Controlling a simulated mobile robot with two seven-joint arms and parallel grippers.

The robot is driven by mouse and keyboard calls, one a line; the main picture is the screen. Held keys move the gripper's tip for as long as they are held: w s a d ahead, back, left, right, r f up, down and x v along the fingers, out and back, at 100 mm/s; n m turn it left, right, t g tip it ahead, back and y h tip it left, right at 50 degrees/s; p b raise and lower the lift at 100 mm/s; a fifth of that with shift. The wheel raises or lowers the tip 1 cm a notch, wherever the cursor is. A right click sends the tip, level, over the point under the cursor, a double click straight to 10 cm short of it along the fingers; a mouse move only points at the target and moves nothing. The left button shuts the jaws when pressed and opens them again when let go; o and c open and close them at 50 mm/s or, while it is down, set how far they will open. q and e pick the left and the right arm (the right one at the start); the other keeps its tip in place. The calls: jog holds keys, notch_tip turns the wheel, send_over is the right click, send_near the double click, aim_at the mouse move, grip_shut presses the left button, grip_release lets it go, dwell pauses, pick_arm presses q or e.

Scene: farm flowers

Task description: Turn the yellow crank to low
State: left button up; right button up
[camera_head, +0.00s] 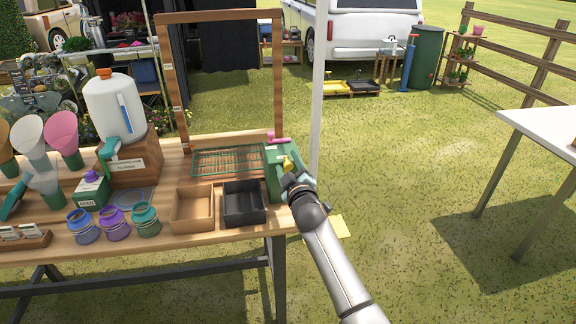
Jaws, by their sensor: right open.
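The yellow crank (288,163) shows as a small yellow piece at the right side of a green box (273,170), at the right end of the wooden table (240,225). My right gripper (289,176) is at the green box, right by the crank. It is open, and its fingers partly cover the box and the crank. I cannot tell whether they touch the crank or which setting it points to. My left gripper is not in view.
Two trays, one tan (192,222) and one black (244,217), stand left of the green box. Behind are a green wire rack (228,160) and a tall wooden frame (167,70). A white pole (319,90) rises close behind my right arm.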

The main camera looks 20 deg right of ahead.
jog(key=v, duration=1.2)
jog(key=shift+s, duration=0.3)
jog(key=shift+f, duration=0.1)
jog(key=s+a+f+m+g+y+p, duration=0.1)
jog(key=s+a+f+m+g+y, duration=0.1)
jog(key=s+f, duration=1)
jog(key=s+a+f+m+g+y+p, duration=0.1)
jog(key=s+a+f+g+y, duration=0.3)
jog(key=s+a+f, duration=0.4)
jog(key=s+f+m+g, duration=0.1)
jog(key=s+f, duration=0.4)
jog(key=s, duration=0.1)
jog(key=shift+s+m+g, duration=0.35)
jog(key=shift+m+g, duration=0.05)
jog(key=shift+f, duration=0.15)
